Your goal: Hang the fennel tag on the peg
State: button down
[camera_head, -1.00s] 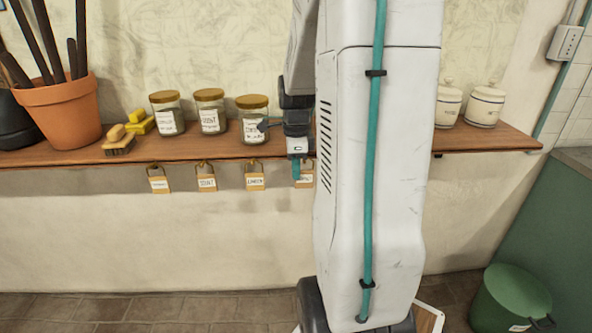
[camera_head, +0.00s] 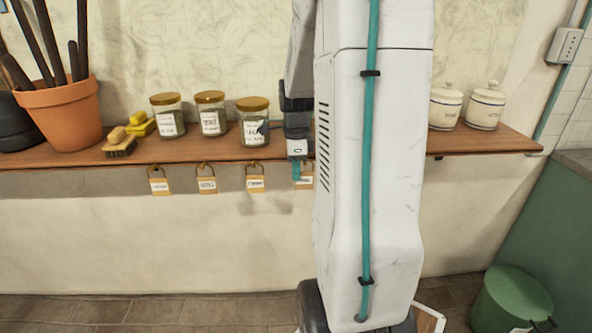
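Several tan tags hang from small pegs along the shelf's front edge: a left one (camera_head: 159,187), a second (camera_head: 207,185), a third (camera_head: 255,183) and a fourth (camera_head: 307,183). Their labels are too small to read, so I cannot tell which is fennel. My gripper (camera_head: 296,172), with a teal tip, is down at the shelf's front edge, in front of the fourth tag and partly covering it. My white arm hides what lies to its right. I cannot tell whether the gripper is open or touches the tag.
The wooden shelf (camera_head: 228,151) carries several lidded jars, including one (camera_head: 254,130) left of my gripper. A terracotta pot (camera_head: 61,115), brush (camera_head: 119,149) and yellow blocks (camera_head: 142,124) stand left. White canisters (camera_head: 485,109) stand right. A green bin (camera_head: 511,300) is on the floor.

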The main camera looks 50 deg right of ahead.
jog(key=shift+w+d+f, duration=0.25)
jog(key=shift+f, duration=0.05)
dwell(0.6)
dwell(0.4)
jog(key=c, duration=1.6)
grip_release()
jog(key=shift+o, duration=0.2)
jog(key=shift+w+d+r, duration=0.1)
jog(key=shift+r, duration=0.15)
jog(key=shift+c, duration=0.2)
jog(key=shift+r, duration=0.35)
jog(key=shift+o, duration=0.2)
notch_tip(320, 180, up, 7)
jog(key=shift+f, duration=0.15)
jog(key=shift+a, duration=0.2)
